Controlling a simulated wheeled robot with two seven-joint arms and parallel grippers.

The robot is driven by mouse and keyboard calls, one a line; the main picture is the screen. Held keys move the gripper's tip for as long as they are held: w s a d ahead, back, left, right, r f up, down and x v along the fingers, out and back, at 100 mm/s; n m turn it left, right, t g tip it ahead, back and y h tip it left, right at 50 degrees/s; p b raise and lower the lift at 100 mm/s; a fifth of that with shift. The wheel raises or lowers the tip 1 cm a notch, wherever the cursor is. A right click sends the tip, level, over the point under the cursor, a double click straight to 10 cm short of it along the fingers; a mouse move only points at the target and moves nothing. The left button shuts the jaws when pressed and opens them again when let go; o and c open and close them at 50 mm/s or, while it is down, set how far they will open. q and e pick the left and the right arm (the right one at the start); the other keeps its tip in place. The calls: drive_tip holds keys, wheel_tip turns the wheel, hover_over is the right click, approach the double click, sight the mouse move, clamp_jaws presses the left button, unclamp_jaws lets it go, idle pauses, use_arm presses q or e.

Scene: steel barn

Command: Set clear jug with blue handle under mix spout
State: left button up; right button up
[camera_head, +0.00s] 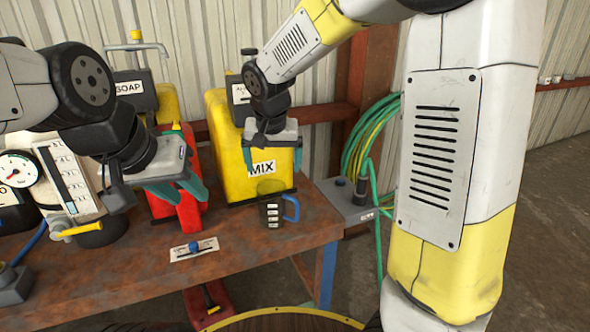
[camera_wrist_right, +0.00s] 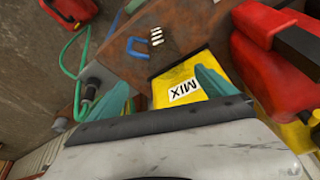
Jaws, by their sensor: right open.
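The clear jug (camera_head: 270,211) stands upright on the brown table, in front of the yellow MIX container (camera_head: 228,182). Its blue handle (camera_head: 291,208) points right. In the right wrist view the jug (camera_wrist_right: 156,36) and blue handle (camera_wrist_right: 136,47) lie beyond the fingers. I cannot make out the mix spout. My right gripper (camera_head: 272,158) is open and empty, in front of the MIX container's upper part, above the jug and apart from it. My left gripper (camera_head: 186,196) is open, with its fingers in front of the red container.
The red container (camera_head: 187,205) stands left of the MIX container. A label plate with a blue knob (camera_head: 194,247) lies on the table (camera_head: 110,275). A grey box (camera_head: 350,205) sits at the table's right edge, near the green hose (camera_head: 365,150). A gauge (camera_head: 18,170) is at the left.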

drive_tip(key=s+d+r+t+y, duration=0.1)
drive_tip(key=s+d+r, duration=0.2)
drive_tip(key=s+d, duration=0.3)
drive_tip(key=s+d+r+n+y, duration=0.1)
drive_tip(key=s+d+r, duration=0.2)
drive_tip(key=s+d, duration=0.4)
drive_tip(key=s, duration=0.7)
drive_tip(key=shift+s+d+r+t, duration=0.2)
drive_tip(key=shift+s+t, duration=0.15)
drive_tip(key=shift+t, duration=0.05)
